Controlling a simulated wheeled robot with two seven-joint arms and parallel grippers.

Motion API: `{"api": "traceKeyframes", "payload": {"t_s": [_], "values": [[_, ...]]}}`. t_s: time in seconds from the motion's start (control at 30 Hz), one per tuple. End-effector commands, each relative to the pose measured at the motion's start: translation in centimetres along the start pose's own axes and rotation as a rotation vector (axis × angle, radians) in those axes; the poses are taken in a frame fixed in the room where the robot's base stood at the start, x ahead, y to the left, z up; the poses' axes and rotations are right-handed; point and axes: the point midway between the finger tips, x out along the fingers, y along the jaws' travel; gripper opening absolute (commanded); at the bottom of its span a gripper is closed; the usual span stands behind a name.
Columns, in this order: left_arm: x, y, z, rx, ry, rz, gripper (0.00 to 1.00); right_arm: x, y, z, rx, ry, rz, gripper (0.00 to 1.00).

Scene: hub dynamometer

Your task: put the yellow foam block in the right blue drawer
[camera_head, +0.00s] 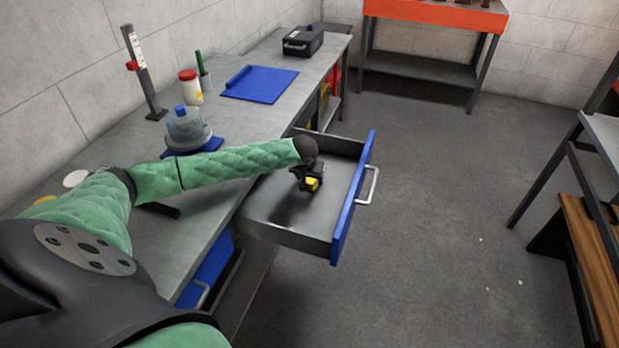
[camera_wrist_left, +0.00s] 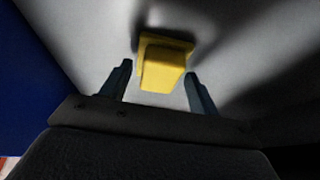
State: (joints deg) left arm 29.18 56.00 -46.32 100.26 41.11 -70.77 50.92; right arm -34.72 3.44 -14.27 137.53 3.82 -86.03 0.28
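The yellow foam block (camera_head: 313,184) is inside the open blue-fronted drawer (camera_head: 352,195), the farther and more right-hand of the blue drawers in the head view. My left gripper (camera_head: 308,178) is low inside that drawer, at the block. In the left wrist view the block (camera_wrist_left: 162,68) lies between and just beyond the two fingertips (camera_wrist_left: 160,82). A gap shows between each finger and the block, so the gripper is open. The block appears to rest on the drawer's grey floor. My right gripper is not in view.
A second blue drawer (camera_head: 208,272) is under the bench at the lower left. The floor right of the open drawer is clear.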

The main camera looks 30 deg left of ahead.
Motion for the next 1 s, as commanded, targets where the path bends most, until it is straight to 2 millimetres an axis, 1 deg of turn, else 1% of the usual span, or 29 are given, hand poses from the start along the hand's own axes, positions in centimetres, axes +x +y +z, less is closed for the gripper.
{"api": "traceKeyframes", "payload": {"t_s": [0.17, 0.27, 0.37, 0.7, 0.9, 1.0], "values": [[-0.1, 0.0, -0.1, 0.000, 0.001, 0.000, 0.61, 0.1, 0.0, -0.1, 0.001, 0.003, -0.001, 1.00], [-0.8, 0.0, -0.1, 0.000, 0.001, 0.000, 0.61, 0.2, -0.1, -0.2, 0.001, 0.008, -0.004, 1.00], [-2.1, 0.0, -0.1, 0.001, 0.002, 0.001, 0.61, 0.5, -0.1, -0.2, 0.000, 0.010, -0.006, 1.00], [-8.6, 0.0, -0.1, 0.000, 0.002, 0.001, 0.61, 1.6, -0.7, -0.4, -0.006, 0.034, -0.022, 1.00], [-11.2, 0.0, -0.1, 0.000, 0.001, 0.001, 0.61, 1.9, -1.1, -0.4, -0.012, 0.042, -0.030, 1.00], [-11.9, 0.0, -0.1, 0.000, 0.000, 0.000, 0.61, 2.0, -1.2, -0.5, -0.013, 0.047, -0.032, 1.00]]}}
